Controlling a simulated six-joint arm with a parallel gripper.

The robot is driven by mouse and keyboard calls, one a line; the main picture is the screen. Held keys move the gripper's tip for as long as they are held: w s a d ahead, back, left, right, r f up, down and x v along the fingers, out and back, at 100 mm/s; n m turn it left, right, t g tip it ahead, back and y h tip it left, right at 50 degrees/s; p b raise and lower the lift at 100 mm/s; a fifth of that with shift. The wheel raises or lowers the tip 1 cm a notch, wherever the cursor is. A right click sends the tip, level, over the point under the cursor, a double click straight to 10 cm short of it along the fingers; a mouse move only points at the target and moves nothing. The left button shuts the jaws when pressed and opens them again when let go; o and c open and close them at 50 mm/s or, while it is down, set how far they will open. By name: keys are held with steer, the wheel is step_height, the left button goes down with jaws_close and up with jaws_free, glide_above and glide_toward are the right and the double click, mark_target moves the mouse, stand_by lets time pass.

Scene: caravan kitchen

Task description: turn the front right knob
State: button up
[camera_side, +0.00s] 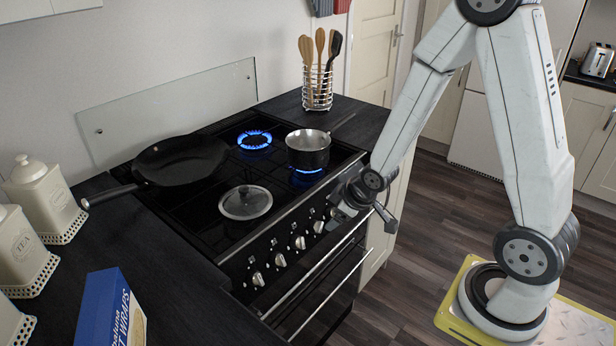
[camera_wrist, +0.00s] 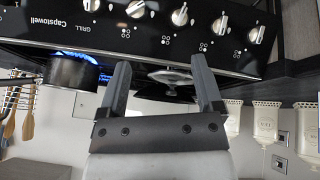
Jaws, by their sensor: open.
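A row of several silvery knobs lines the black cooker front in the side view, one mid-row knob (camera_side: 299,243) among them. The wrist view shows knobs too, including one knob (camera_wrist: 180,14) beyond my fingers. Which one is the front right knob I cannot tell surely. A saucepan (camera_side: 308,152) stands on the front right burner, with blue flame under it; it also shows in the wrist view (camera_wrist: 72,74). My gripper (camera_side: 366,212) is open and empty in front of the panel's right end, partly covering that end. Its two fingers (camera_wrist: 160,66) touch no knob.
The back right burner (camera_side: 254,140) is lit and bare. A black frying pan (camera_side: 182,160) sits at back left, a glass lid (camera_side: 245,203) at front left. An oven handle rail (camera_side: 318,275) runs below the knobs. A utensil holder (camera_side: 317,88) stands on the right worktop.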

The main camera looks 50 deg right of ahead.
steer(key=w+d+f+n+t, duration=0.3)
steer(key=d+f, duration=0.1)
steer(key=f, duration=0.2)
steer(key=n+t+y, duration=0.2)
steer(key=t, duration=0.3)
glide_toward(321, 227)
steer(key=shift+w+f, duration=0.6)
steer(key=shift+w, duration=0.35)
steer(key=shift+w, duration=0.1)
steer(key=shift+x, duration=3.9)
jaws_close()
